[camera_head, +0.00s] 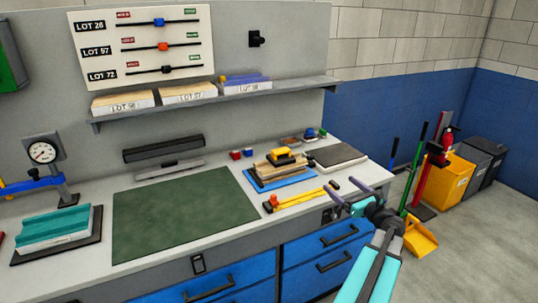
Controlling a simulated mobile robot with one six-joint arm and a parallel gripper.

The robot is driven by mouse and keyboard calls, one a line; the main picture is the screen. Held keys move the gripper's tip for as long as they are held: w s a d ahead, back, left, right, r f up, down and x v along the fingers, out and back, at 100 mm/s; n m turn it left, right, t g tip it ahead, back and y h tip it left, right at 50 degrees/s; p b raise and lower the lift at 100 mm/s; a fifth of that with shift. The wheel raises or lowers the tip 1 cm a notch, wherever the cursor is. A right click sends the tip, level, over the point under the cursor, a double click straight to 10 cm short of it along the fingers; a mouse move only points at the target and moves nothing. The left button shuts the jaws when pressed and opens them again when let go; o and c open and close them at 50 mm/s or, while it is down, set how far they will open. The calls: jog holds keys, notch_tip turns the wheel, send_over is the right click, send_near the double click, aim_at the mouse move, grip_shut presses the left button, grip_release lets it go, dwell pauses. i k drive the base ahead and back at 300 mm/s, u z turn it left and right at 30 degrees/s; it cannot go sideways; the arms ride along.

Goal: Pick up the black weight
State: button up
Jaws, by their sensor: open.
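My gripper (342,191) is open and empty at the front right of the bench, at the end of my turquoise arm. I cannot tell for sure which thing is the black weight. A long black bar (163,149) sits above a grey strip at the back of the bench, left of the middle. A dark flat slab (338,156) lies at the right end of the bench, behind and apart from my gripper. A small dark piece (309,140) sits near the back right, too small to make out.
A green mat (183,215) covers the bench's middle. A yellow tool (298,199) lies just left of my gripper. Behind it, stacked pieces sit on a blue tray (281,178). A dial gauge (43,152) and teal block (55,227) stand left. A shelf (290,87) overhangs the back.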

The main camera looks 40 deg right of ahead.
aim_at(281, 156)
jog(key=i, duration=0.85)
jog(key=z, duration=0.05)
